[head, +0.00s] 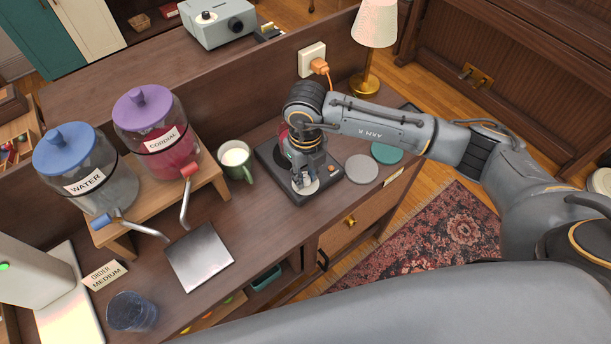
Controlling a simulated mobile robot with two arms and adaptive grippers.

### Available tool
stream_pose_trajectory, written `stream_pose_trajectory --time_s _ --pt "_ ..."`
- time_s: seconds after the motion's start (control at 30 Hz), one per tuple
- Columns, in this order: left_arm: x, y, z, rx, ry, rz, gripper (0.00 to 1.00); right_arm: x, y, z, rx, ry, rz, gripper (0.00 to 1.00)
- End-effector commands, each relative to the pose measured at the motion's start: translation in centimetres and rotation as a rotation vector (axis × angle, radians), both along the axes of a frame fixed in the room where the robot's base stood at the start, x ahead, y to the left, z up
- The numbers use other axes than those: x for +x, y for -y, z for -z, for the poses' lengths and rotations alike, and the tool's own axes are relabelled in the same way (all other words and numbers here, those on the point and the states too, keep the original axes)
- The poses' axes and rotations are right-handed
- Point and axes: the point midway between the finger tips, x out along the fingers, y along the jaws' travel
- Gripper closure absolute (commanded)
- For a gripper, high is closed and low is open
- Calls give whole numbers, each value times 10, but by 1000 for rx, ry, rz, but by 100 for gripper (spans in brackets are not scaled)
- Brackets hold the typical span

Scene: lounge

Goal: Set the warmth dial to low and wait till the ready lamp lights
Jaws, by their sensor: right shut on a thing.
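The black warmer (268,157) sits on the wooden counter, its cord running to a wall socket. My right gripper (303,180) points down over its front and is shut on the warmth dial, whose pale round face (309,189) shows around the fingertips. The dial's marks and setting are too small and too covered to read. A small spot on the warmer's right front may be the ready lamp; I cannot tell whether it is lit. Something reddish shows behind my wrist on the warmer, mostly hidden. My left gripper is not in view.
A green mug (235,160) with pale contents stands left of the warmer. Grey (362,169) and teal (387,153) coasters lie right. Water (88,170) and cordial (158,135) dispensers stand on a wooden rack. A card (105,276) reads "ORDER MEDIUM". A blue glass (132,311) stands front left.

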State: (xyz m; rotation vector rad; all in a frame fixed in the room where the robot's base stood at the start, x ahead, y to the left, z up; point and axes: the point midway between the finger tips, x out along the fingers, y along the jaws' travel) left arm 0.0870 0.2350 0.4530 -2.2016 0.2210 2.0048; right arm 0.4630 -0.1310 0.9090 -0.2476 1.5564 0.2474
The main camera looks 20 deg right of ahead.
Motion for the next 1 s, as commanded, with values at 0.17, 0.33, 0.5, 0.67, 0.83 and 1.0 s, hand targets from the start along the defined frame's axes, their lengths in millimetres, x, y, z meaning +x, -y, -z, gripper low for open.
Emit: stream_pose_trajectory --time_s 0.17,0.33,0.5,0.67,0.83,1.0 --pt "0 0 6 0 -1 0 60 0 0 2 0 -1 102 100" --pt "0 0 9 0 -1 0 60 -1 0 1 0 -1 167 100" --pt "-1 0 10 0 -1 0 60 -1 0 1 0 -1 199 100" --pt "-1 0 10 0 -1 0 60 -1 0 1 0 -1 207 100" --pt "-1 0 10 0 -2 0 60 -1 0 1 -1 -2 207 100" --pt "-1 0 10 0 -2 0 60 -1 0 1 -1 -2 207 67"
